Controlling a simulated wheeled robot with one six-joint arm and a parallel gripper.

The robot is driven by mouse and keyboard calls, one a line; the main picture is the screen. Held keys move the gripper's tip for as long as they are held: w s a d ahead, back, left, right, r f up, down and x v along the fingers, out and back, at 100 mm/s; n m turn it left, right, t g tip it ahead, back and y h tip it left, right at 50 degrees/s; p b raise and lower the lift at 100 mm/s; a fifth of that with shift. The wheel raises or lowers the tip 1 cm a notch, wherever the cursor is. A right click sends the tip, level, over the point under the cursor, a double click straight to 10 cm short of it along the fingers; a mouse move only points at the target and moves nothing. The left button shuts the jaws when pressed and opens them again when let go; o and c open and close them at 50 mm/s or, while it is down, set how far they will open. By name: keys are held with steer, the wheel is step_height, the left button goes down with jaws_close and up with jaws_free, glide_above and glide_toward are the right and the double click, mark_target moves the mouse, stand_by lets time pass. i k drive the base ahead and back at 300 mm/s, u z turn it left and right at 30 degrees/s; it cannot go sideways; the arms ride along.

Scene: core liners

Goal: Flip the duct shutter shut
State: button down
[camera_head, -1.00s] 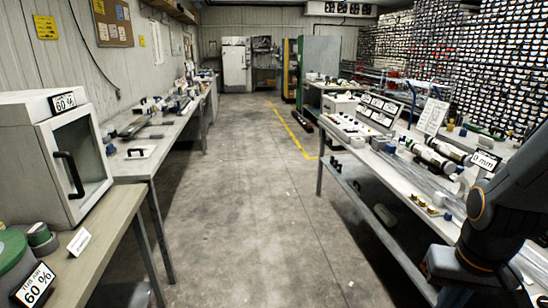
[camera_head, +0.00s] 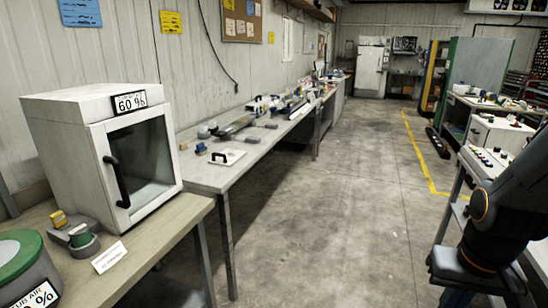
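I cannot pick out a duct shutter in this view. My dark arm (camera_head: 505,215) shows at the right edge, with an orange ring at a joint. I see no gripper fingers, so my gripper is not in view.
A white cabinet (camera_head: 75,110) with a glass door and 60 % sign stands on the left bench (camera_head: 175,232), near a green-topped drum (camera_head: 22,262). A cluttered bench (camera_head: 215,178) runs along the left wall. Another bench (camera_head: 452,215) is at right. The concrete aisle (camera_head: 330,215) between is clear.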

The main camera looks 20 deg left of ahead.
mark_target(59, 221)
steer(key=u, duration=0.9)
steer(key=i, duration=0.9)
steer(key=u, duration=1.6)
steer(key=i, duration=1.45)
steer(key=u, duration=0.4)
